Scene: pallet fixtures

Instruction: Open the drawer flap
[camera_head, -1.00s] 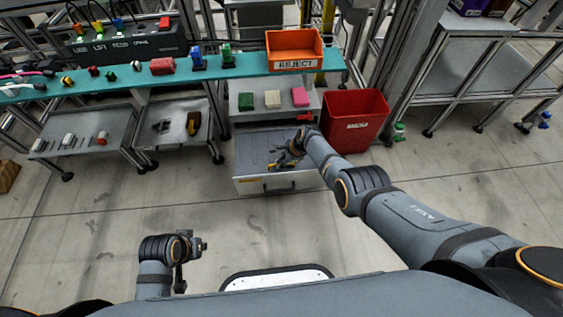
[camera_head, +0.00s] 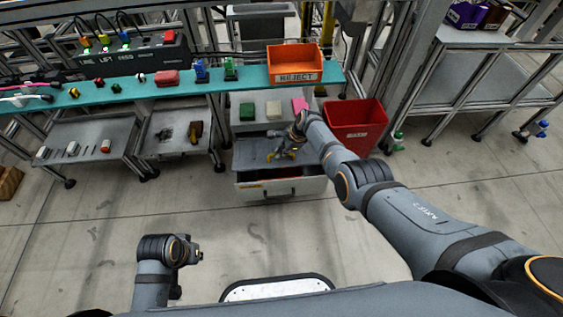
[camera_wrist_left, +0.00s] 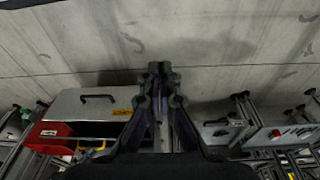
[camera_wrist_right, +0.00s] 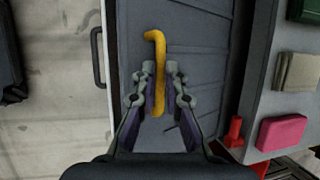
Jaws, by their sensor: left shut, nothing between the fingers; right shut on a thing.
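The drawer (camera_head: 252,192) stands low under the teal bench, with a pale front and a dark bar handle. Its grey flap (camera_head: 250,150) lies behind that front; a dark strip shows between them, so the flap looks slightly raised. My right gripper (camera_wrist_right: 158,70) is shut on the yellow hooked handle (camera_wrist_right: 155,40), over the grey slatted flap (camera_wrist_right: 205,60). In the head view the right gripper (camera_head: 283,152) is partly hidden by its wrist. My left gripper (camera_head: 197,252) is shut and empty, away from the drawer; its fingers (camera_wrist_left: 160,68) meet in the left wrist view.
A red bin (camera_head: 355,122) stands right of the drawer. A shelf with green, beige and pink blocks (camera_head: 274,110) is just behind the flap. The orange REJECT tray (camera_head: 295,64) sits on the teal bench (camera_head: 130,92) above. The floor in front is clear.

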